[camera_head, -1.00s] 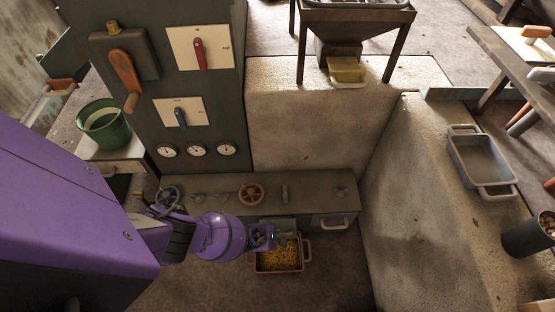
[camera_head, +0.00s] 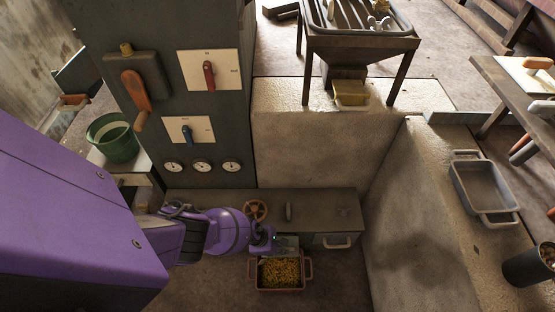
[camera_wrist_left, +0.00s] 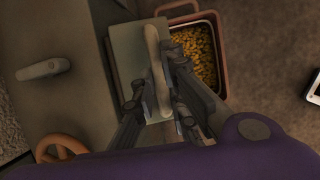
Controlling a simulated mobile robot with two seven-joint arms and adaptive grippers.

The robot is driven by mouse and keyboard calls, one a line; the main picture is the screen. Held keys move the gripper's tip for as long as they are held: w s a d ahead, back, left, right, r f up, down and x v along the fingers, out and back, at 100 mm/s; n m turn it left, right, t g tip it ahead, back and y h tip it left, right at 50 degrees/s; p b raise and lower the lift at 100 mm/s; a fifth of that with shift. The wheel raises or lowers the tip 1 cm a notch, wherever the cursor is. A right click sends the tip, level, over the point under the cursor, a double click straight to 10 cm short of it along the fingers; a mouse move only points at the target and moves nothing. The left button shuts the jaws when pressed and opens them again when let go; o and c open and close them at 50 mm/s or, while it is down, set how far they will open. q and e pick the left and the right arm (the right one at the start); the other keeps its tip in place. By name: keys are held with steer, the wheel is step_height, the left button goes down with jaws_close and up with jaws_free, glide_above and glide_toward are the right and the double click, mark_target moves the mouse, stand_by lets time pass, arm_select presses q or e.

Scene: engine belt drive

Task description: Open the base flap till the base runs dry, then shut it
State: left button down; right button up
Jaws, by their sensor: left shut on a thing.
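The base flap (camera_head: 290,241) is a grey-green plate on the front of the low base (camera_head: 345,212). It also shows in the left wrist view (camera_wrist_left: 127,50), with a pale bar handle (camera_wrist_left: 152,42). My left gripper (camera_head: 273,241) is at the flap. In the left wrist view my left gripper (camera_wrist_left: 158,92) has its fingers around the handle and is shut on it. A reddish tray (camera_head: 309,268) with yellow grains (camera_head: 280,271) stands on the floor below the flap. Whether grains are falling is hidden by the flap. My right gripper is out of view.
A handwheel (camera_head: 255,210) and a lever (camera_head: 288,212) stand on the base top. A drawer handle (camera_head: 338,243) is to the right. A control panel (camera_head: 225,120), a hopper stand (camera_head: 360,45) and a grey tray (camera_head: 485,190) surround the spot. The floor right of the reddish tray is clear.

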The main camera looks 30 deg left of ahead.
arm_select(q)
steer(key=shift+w+r, duration=0.25)
steer(key=shift+w, duration=0.05)
stand_by(0.5)
steer(key=c, duration=1.8)
jaws_free()
steer(key=shift+o, duration=0.2)
steer(key=shift+s, duration=0.1)
steer(key=shift+a, duration=0.1)
